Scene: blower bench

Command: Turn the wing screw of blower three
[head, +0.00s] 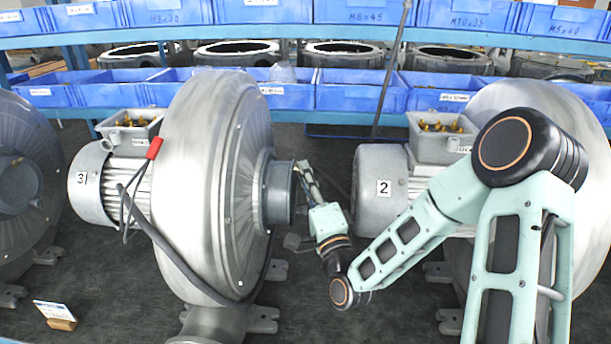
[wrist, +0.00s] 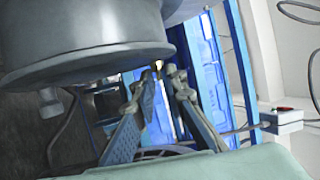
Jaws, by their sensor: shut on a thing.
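Blower three (head: 215,185) is a large grey metal housing with a "3" label on its motor (head: 90,185). Its dark grey inlet collar (head: 278,192) faces right and also fills the upper left of the wrist view (wrist: 85,50). My gripper (head: 301,168) is at the right side of this collar. In the wrist view its two fingertips (wrist: 160,74) close at the collar's lower rim on a small brass-coloured piece, the wing screw (wrist: 158,65), mostly hidden by the fingers. The screw cannot be made out in the head view.
Blower two (head: 380,200) stands to the right, partly behind my arm. A red-tagged cable (head: 153,148) hangs by blower three's motor. Blue bins (head: 350,90) line the back. A small card on a wooden stand (head: 58,315) is at front left. A grey knob (wrist: 50,103) sticks out below the collar.

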